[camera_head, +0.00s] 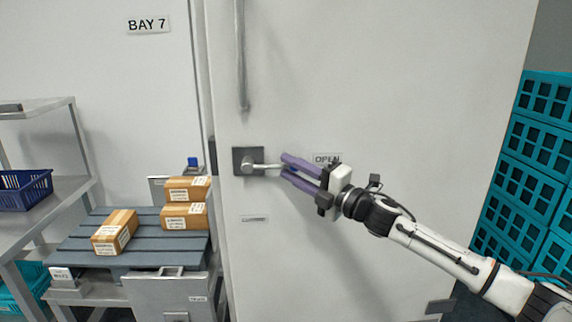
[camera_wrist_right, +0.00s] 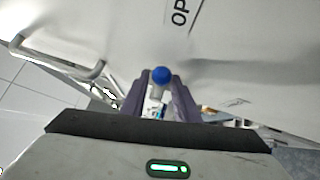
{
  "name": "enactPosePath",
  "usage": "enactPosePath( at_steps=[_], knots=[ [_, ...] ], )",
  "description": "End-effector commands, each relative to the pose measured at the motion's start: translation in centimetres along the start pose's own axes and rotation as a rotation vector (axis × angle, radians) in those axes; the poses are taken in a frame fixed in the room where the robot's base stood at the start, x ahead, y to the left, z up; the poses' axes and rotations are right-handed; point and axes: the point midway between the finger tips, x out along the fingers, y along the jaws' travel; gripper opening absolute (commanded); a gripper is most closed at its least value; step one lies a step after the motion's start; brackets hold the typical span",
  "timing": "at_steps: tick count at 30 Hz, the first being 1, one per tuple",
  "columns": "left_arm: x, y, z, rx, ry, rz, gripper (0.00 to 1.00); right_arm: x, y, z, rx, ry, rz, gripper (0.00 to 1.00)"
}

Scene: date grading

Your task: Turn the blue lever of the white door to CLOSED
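The white door (camera_head: 400,70) fills the middle of the head view. Its lever (camera_head: 262,167) sits on a dark square plate (camera_head: 241,154) near the door's left edge and points right, roughly level, toward the OPEN label (camera_head: 322,157). A blue ball end of the lever (camera_wrist_right: 161,75) shows in the right wrist view; in the head view my fingers hide it. My right gripper (camera_head: 286,165) is at the lever's end, its purple fingers apart, one on each side of the ball. A smaller label (camera_head: 254,219) below the lever is too small to read. My left gripper is out of view.
A long vertical handle (camera_head: 241,60) is above the lever. At left, cardboard boxes (camera_head: 184,216) lie on a grey slatted bench (camera_head: 75,244), beside a shelf with a blue basket (camera_head: 25,188). Teal crates (camera_head: 527,145) are stacked at right.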

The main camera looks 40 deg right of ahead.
Motion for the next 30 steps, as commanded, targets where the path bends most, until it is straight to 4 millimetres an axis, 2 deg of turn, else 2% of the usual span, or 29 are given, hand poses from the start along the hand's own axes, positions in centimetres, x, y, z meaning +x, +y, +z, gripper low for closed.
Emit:
enactPosePath(
  at_steps=[6, 17, 22, 30],
  knots=[
    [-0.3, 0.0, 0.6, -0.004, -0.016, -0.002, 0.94, 1.7, 0.1, 0.0, 0.001, 0.000, 0.001, 0.28],
    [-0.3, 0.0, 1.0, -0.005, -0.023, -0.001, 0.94, 2.0, -0.1, -0.1, 0.001, 0.001, -0.001, 0.28],
    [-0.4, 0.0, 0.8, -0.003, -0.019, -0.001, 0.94, 2.0, -0.1, -0.1, 0.001, 0.001, -0.001, 0.01],
    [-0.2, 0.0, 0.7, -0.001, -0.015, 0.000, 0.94, 2.1, -0.2, -0.2, 0.004, 0.001, 0.003, 0.00]
  ],
)
